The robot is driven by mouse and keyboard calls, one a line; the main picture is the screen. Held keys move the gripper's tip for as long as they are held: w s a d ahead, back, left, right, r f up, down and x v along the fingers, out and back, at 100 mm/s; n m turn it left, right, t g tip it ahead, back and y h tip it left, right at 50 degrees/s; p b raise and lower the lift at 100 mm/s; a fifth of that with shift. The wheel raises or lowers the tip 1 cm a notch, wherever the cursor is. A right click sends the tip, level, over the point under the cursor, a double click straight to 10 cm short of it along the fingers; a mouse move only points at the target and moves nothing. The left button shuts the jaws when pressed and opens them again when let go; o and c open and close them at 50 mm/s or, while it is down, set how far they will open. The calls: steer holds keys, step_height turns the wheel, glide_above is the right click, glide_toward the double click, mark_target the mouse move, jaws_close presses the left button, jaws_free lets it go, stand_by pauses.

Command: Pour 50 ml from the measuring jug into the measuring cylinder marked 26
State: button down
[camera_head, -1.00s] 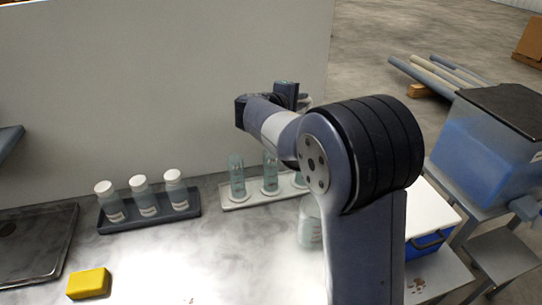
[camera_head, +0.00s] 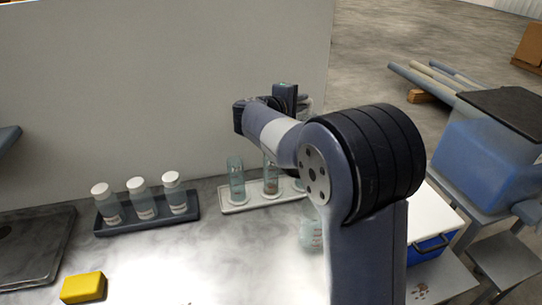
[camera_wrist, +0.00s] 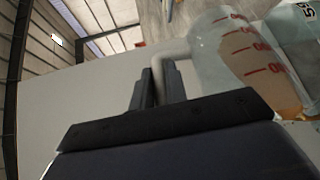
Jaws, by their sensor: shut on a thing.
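My gripper (camera_wrist: 156,88) is shut on the handle of the clear measuring jug (camera_wrist: 222,42) in the wrist view. The jug has red graduation marks and is tilted, with brownish liquid lying toward its right side. A clear vessel with a dark-printed label (camera_wrist: 306,12) is close to the jug at the right edge; its number is cut off and I cannot read it surely. In the head view, measuring cylinders stand in a white tray (camera_head: 236,207): a left one (camera_head: 236,180), a middle one (camera_head: 270,182) with a brownish tint low down, and a right one mostly hidden by my arm.
A dark rack (camera_head: 112,229) with several white-capped bottles stands left of the white tray. A yellow block (camera_head: 83,288) lies at the front left. A clear container (camera_head: 309,232) is partly hidden behind my arm. A pale wall panel (camera_head: 200,80) stands behind the table.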

steer(key=shift+s+a+f+t+b, duration=0.15)
steer(key=shift+a+t+b, duration=0.2)
steer(key=shift+b, duration=1)
